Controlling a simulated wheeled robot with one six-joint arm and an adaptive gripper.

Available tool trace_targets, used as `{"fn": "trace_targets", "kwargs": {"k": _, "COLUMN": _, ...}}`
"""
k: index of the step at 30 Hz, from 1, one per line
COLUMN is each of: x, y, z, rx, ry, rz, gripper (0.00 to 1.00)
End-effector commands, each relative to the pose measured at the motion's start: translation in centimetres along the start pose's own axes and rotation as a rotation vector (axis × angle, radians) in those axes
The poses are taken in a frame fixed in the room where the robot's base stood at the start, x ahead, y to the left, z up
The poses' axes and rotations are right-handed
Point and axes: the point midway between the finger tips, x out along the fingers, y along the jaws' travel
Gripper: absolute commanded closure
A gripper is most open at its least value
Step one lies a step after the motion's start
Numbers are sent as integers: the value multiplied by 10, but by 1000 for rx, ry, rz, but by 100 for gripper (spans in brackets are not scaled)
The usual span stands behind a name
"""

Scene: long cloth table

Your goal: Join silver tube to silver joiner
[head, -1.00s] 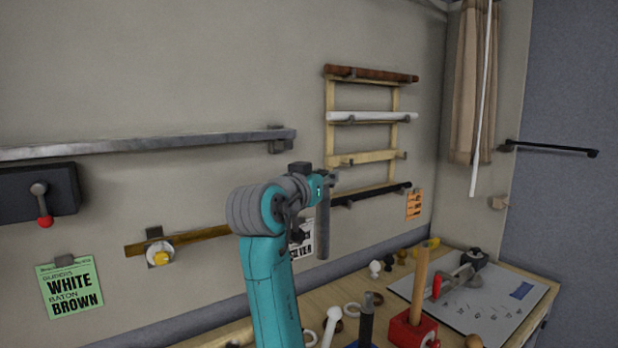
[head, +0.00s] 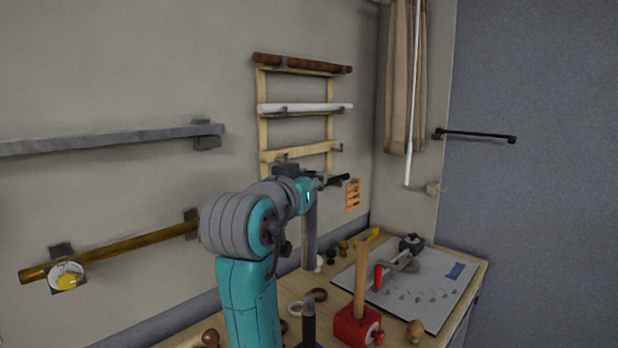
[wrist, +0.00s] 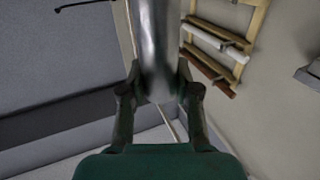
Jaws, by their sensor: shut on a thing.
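My gripper (head: 308,203) is shut on a silver tube (head: 309,240), which hangs nearly upright below it in the head view. In the wrist view my gripper (wrist: 160,95) has a finger on each side of the tube (wrist: 157,40), whose shiny length runs up out of the picture. The tube's lower end is above the bench, apart from it. I cannot pick out the silver joiner for certain; a dark grey upright post (head: 309,328) with a blue base stands on the bench below the tube.
The bench (head: 270,335) holds a red block (head: 352,330) with an upright wooden rod (head: 361,280), several knobs and rings, and a pale board (head: 430,300) with a clamp-like tool. A wall rack (head: 263,130) holds brown and white rods. A curtain (head: 400,80) hangs in the corner.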

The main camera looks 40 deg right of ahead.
Motion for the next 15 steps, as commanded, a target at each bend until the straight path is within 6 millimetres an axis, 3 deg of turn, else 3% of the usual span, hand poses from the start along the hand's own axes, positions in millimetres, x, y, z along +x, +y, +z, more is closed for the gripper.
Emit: {"fn": "trace_targets", "kwargs": {"k": 15, "x": 0, "y": 0, "z": 40, "rx": -2, "ry": 0, "rz": 0, "gripper": 100}}
